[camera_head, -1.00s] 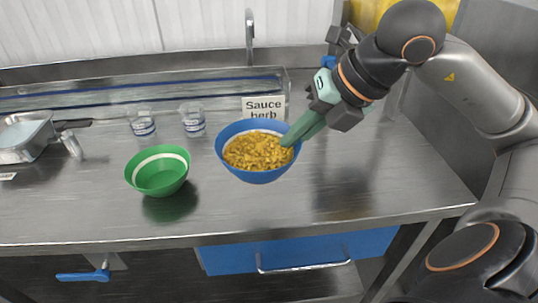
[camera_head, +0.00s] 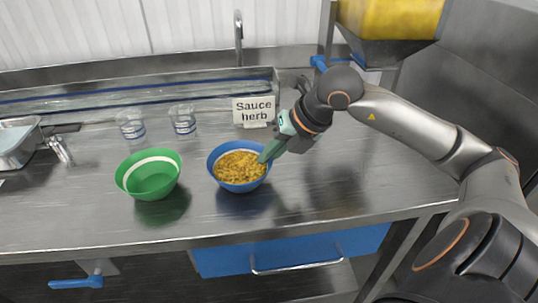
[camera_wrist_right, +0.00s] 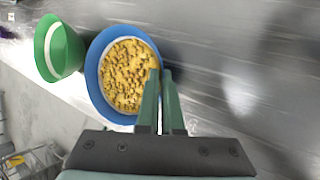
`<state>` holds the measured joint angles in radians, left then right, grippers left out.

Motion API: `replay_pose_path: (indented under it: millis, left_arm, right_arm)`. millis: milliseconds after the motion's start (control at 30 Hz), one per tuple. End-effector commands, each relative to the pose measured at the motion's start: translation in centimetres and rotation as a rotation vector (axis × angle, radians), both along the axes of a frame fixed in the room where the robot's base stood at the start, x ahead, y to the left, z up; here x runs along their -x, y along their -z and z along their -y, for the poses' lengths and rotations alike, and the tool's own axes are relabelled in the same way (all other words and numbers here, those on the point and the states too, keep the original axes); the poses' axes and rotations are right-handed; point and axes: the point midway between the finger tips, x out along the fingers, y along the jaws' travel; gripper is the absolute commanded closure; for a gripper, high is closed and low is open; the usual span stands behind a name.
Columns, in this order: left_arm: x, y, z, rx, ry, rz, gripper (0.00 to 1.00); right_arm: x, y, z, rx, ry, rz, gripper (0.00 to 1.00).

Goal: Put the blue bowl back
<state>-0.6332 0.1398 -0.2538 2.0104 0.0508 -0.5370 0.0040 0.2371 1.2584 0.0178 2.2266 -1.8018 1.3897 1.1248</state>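The blue bowl (camera_head: 240,187), filled with yellow-brown grains, is at the middle of the steel counter, upright, at or just above the surface. It also shows in the right wrist view (camera_wrist_right: 93,88). My right gripper (camera_head: 264,157) reaches it from the right. In the right wrist view its two green fingers (camera_wrist_right: 160,75) straddle the bowl's rim, one over the inside and one outside, and look closed on it. The exact contact is partly hidden. My left gripper is not in view.
An empty green bowl (camera_head: 150,181) with a white band stands just left of the blue bowl. Behind are two clear cups (camera_head: 131,124) (camera_head: 183,119) and a "Sauce herb" sign (camera_head: 253,111). A metal tray (camera_head: 18,146) is at far left. The counter (camera_head: 350,190) right of the bowl is clear.

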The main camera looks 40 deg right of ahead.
Motion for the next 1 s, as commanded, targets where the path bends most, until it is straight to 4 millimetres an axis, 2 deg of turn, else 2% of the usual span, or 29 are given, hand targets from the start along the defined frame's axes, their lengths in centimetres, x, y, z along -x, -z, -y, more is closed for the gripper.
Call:
replay_pose_path:
  millis: [133, 267, 567, 800, 933, 1000]
  left_arm:
    - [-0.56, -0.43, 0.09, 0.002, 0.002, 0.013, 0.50]
    - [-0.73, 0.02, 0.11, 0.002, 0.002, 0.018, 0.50]
    - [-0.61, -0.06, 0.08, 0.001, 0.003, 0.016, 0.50]
    - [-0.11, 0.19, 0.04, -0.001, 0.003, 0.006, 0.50]
    - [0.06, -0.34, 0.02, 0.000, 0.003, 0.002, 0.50]
    - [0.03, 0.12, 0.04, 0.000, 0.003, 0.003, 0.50]
  right_arm:
    - [-0.03, -0.15, -0.02, -0.001, 0.000, 0.003, 1.00]
    - [-0.04, 0.34, -0.02, -0.001, 0.000, 0.003, 1.00]
    - [0.00, 0.24, -0.01, 0.000, 0.000, 0.000, 0.66]
    - [0.00, 0.20, -0.01, -0.001, 0.000, 0.000, 0.66]
    - [0.01, -0.36, -0.02, -0.001, 0.000, 0.000, 0.66]
    - [0.25, -0.49, 0.19, 0.001, 0.002, 0.002, 0.66]
